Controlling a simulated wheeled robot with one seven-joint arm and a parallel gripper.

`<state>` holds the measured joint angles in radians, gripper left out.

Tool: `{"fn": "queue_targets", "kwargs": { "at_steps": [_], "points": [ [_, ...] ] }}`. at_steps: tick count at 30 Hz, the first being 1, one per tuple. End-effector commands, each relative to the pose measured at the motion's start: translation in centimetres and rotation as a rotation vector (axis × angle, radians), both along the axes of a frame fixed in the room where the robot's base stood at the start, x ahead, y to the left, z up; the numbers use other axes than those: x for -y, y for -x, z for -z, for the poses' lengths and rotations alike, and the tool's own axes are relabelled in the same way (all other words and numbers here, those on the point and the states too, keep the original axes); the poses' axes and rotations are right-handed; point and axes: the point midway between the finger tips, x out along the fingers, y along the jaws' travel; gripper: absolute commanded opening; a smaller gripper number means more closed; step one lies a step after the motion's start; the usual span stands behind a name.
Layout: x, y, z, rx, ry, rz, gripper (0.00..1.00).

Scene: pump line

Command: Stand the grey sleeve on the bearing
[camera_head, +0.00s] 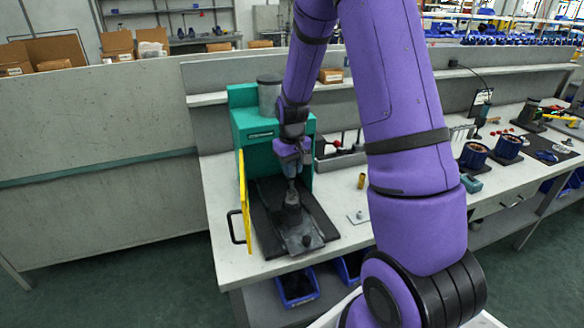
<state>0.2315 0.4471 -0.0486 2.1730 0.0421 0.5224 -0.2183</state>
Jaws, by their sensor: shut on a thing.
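My purple arm reaches down in front of the green press, and my gripper (291,176) points down over the press's dark bed. It is shut on a small grey piece, which looks like the grey sleeve (292,190). Below it stands a dark grey housing (293,215) on a metal plate on the bed. The bearing cannot be made out at this size. I cannot tell whether the sleeve touches anything below it.
The green press (245,125) has a yellow guard (243,200) standing along its left side. A small brass cylinder (361,181) stands on the white bench (222,190) to the right. Blue bins (297,288) sit below the bench.

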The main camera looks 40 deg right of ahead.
Motion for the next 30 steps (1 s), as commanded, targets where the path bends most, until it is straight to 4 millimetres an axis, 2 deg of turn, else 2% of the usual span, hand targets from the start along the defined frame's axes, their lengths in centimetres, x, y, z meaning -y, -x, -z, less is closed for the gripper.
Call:
{"fn": "queue_targets", "kwargs": {
  "at_steps": [30],
  "points": [
    [0.0,0.0,0.96,0.0,0.0,0.0,0.1]
  ]
}}
